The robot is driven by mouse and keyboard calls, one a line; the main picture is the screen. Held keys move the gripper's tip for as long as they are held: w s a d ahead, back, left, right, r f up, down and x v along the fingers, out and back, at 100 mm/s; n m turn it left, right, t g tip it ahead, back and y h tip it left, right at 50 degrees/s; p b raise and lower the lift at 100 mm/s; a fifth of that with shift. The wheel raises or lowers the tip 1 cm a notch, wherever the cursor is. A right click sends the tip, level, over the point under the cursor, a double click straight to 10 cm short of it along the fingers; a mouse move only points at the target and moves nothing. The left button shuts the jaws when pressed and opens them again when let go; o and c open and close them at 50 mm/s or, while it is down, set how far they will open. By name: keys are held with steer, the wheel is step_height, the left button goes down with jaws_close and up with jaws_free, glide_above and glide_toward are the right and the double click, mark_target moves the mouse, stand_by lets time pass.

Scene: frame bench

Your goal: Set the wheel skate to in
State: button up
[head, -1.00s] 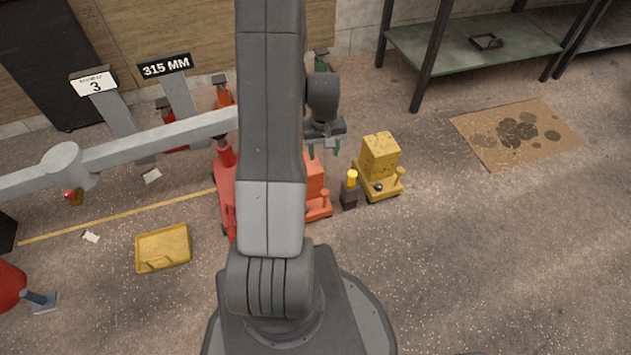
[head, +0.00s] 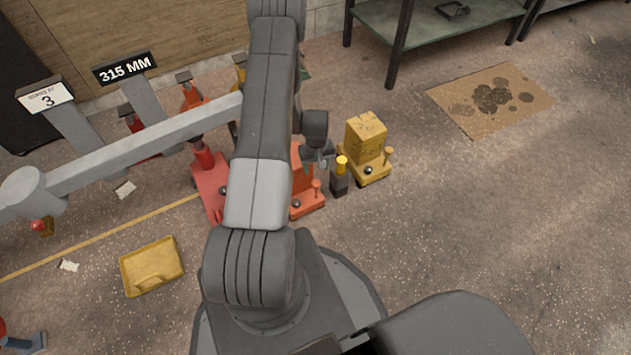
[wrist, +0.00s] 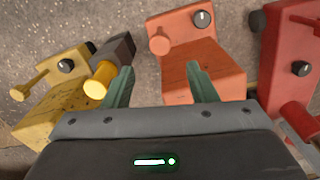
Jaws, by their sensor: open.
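I cannot tell which unit is the wheel skate. Three low units with knobs and pegs stand in a row: a red one (head: 211,187), an orange one (head: 306,202) and a yellow one (head: 367,132). In the wrist view the orange unit (wrist: 200,52) lies ahead of my gripper (wrist: 160,72), with a white-marked dark knob (wrist: 202,18) and a round-ended peg (wrist: 159,42). The red unit (wrist: 287,60) is at right, the yellow unit (wrist: 55,112) at left. My gripper (head: 322,163) is open and empty above the orange unit's right side. Contact is unclear.
A dark block with a yellow cylinder (head: 342,163) stands between the orange and yellow units, close by my left finger in the wrist view. A yellow tray (head: 151,268) lies on the floor at left. A grey beam (head: 150,135) crosses left.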

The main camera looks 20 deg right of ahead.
mark_target(316, 182)
step_height(316, 182, down, 9)
steer(key=shift+r+b, duration=0.1)
steer(key=shift+b, duration=0.9)
jaws_close()
steer(key=shift+w, duration=0.1)
